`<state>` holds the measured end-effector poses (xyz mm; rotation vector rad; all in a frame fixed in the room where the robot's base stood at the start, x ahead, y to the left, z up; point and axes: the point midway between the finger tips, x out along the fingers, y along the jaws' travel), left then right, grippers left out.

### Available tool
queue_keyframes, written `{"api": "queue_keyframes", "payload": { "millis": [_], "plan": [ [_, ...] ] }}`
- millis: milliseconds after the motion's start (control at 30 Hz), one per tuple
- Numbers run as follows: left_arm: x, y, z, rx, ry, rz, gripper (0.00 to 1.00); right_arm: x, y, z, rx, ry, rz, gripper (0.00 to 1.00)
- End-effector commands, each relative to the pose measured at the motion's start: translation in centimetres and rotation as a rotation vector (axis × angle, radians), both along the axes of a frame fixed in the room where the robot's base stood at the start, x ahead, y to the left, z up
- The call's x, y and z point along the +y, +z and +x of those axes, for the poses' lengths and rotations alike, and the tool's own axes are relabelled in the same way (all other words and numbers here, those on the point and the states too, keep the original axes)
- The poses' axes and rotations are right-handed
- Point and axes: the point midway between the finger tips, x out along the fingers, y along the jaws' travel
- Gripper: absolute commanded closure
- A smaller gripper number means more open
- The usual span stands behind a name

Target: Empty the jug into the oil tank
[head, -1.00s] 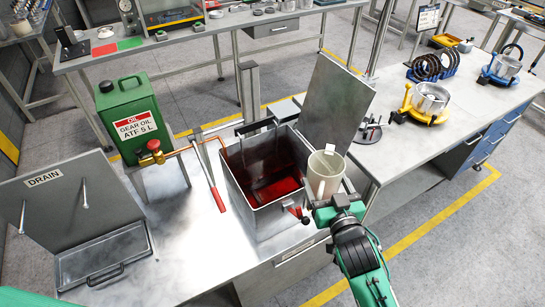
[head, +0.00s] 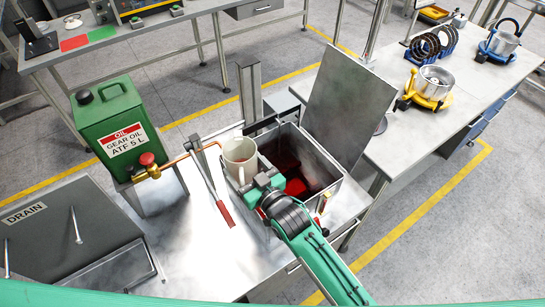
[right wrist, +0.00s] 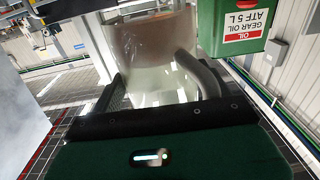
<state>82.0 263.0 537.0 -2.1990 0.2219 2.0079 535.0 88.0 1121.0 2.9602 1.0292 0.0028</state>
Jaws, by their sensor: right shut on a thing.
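The jug (head: 240,152) is pale and open-topped. It looks close to upright in the head view, at the left wall of the oil tank, near the copper pipe's end. My right gripper (head: 258,182) is shut on its near side. In the right wrist view the jug (right wrist: 155,45) looks translucent between the fingers (right wrist: 160,88). How much it holds I cannot tell. The oil tank (head: 328,200) is an open metal box with red liquid at its bottom; my right gripper and arm hide part of it. My left gripper is not in view.
A green gear-oil can (head: 108,112) with a red-handled tap (head: 147,160) stands left. A red-gripped lever (head: 224,213) is beside the tank. The tank's raised lid (head: 345,105) stands behind it. The drain box (head: 60,235) is at lower left. Bare bench lies between.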

Motion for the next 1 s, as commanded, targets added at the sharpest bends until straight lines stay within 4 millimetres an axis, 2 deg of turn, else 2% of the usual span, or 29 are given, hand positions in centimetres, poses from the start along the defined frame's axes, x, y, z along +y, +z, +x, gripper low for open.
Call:
{"api": "queue_keyframes", "payload": {
  "millis": [567, 1000],
  "plan": [
    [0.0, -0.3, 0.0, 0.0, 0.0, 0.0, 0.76, -0.2, -0.1, 0.1, 0.029, -0.005, 0.04, 0.52],
    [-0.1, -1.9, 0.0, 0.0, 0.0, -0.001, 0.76, -1.3, -1.1, 0.9, 0.183, -0.007, 0.231, 0.52]
  ]
}}
